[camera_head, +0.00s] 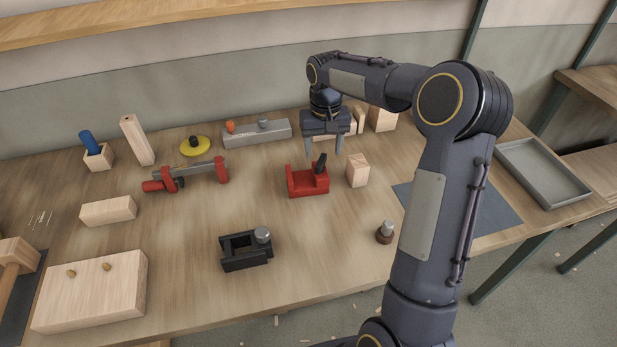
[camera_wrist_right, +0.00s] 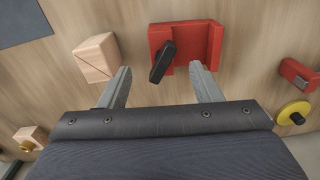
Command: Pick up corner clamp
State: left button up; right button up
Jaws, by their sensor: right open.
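The red corner clamp (camera_head: 297,187) lies on the workbench, an angled red body with a black handle. It also shows in the right wrist view (camera_wrist_right: 190,42), just beyond my fingertips, with its black handle between and past them. My right gripper (camera_head: 324,152) hangs from above, fingers pointing down, just behind and above the clamp. My left gripper is not in view.
A wooden block (camera_head: 358,171) stands close right of the clamp. A red-and-grey bar clamp (camera_head: 205,170) lies to the left, and a black vise-like tool (camera_head: 240,262) in front. A grey tray (camera_head: 545,172) sits at the right.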

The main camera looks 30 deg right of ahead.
aim_at(321, 160)
jog(key=f, duration=0.2)
jog(key=shift+w+d+f, duration=0.1)
jog(key=shift+w+f, duration=0.3)
jog(key=shift+f+p, duration=0.3)
jog(key=shift+f, duration=0.05)
jog(key=f, duration=0.2)
jog(key=f+p, duration=0.1)
jog(key=shift+w+f, duration=0.25)
jog(key=shift+f, duration=0.55)
grip_shut()
